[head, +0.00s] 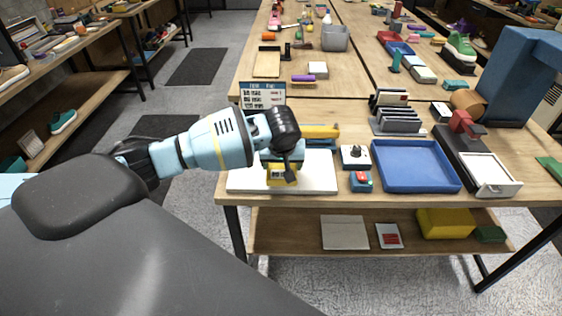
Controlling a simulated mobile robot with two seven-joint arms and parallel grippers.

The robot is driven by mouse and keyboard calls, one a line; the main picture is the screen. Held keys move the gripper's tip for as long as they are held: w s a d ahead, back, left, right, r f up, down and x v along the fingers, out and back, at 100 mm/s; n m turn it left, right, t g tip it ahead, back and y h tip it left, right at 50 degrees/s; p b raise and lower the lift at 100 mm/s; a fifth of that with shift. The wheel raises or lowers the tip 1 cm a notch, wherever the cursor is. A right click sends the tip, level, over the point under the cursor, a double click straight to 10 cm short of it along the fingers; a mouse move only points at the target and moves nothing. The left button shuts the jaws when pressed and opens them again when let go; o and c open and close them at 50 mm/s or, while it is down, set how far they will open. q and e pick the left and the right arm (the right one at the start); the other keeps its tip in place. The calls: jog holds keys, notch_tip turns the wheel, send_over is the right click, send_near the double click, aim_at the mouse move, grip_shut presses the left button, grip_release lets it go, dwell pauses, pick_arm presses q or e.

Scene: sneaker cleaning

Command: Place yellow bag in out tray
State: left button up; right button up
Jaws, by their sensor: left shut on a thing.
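My left gripper (289,170) reaches in from the left over a white board (318,178) near the table's front edge. It is shut on a small yellow bag (282,181), whose upper part is partly hidden by the fingers. I cannot tell whether the bag touches the board. A blue tray (415,168), which looks like the out tray, lies to the right of the board and appears empty. My right gripper is not in view.
A small box with a black knob (355,156) and a blue box with a red button (361,182) stand between board and tray. A small sign (262,95) and an orange-yellow item (322,132) stand behind the board. A white drawer (490,173) is right of the tray.

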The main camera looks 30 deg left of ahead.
pick_arm(q)
jog(key=s+d+r+m+h, duration=0.1)
jog(key=s+d+r+m, duration=0.2)
jog(key=s, duration=0.5)
jog(key=s+d+r+m+h, duration=0.1)
jog(key=s+d+r+m, duration=0.2)
jog(key=s+d+r, duration=0.2)
jog(key=s+d, duration=0.2)
jog(key=d, duration=0.1)
jog(key=shift+s+d+t, duration=0.25)
jog(key=shift+s+t, duration=0.1)
jog(key=shift+t, duration=0.05)
jog(key=shift+w+r, duration=0.1)
